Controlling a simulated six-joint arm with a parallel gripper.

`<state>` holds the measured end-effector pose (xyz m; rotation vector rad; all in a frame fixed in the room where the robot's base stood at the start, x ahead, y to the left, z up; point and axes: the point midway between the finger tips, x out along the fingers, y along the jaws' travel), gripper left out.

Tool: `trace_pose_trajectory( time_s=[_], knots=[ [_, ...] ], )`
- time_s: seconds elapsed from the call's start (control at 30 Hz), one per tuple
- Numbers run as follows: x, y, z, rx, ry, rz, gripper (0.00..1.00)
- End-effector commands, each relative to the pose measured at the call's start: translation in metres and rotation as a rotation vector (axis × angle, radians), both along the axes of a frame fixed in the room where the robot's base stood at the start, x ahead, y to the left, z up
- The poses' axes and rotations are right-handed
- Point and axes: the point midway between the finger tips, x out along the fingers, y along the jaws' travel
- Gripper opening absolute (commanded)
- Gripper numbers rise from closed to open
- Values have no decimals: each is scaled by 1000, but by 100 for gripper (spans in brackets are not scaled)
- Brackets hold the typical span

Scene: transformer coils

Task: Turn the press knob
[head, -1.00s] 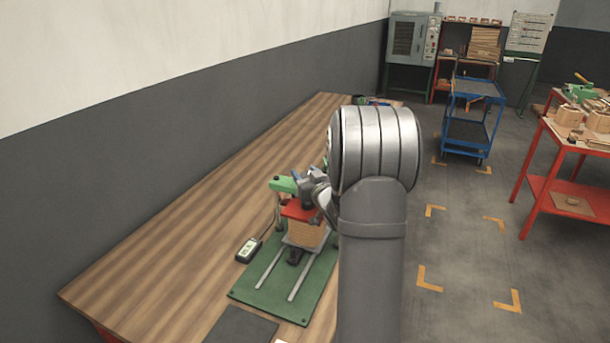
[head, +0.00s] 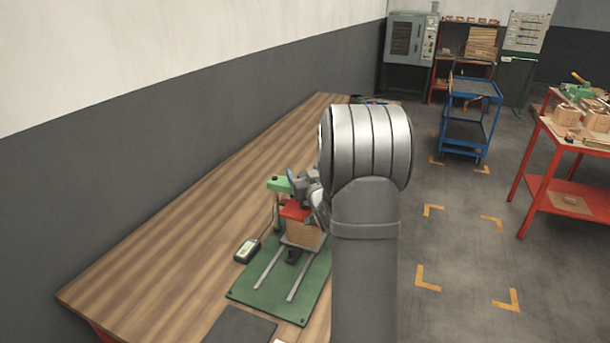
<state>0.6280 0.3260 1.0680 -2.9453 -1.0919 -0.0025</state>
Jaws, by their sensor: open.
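The press stands on a green base plate (head: 262,288) with two pale rails on the wooden bench. Its green upper arm (head: 279,184) reaches to the left, and a red plate (head: 294,211) lies over a tan block (head: 304,232) below it. My gripper (head: 294,178) is at the top of the press, just right of the green arm's end and above the red plate. Its jaws are small here but open. I cannot make out the press knob; my gripper and arm cover much of the press top. Whether my fingers touch anything is not clear.
A small meter with a pale screen (head: 247,250) lies left of the press. A dark mat (head: 240,327) is at the bench's front. The bench (head: 160,270) is clear to the left, with the grey wall behind. A blue trolley and a red table stand apart at right.

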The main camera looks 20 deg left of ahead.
Motion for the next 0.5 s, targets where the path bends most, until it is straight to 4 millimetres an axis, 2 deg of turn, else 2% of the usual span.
trace_pose_trajectory(
  time_s=[0.17, 0.27, 0.5],
  knots=[
    [-7, -6, 0, -1, 2, -1, 68],
    [-18, -16, 0, -1, 1, -1, 68],
    [-61, -53, 0, -1, 2, -3, 68]
  ],
)
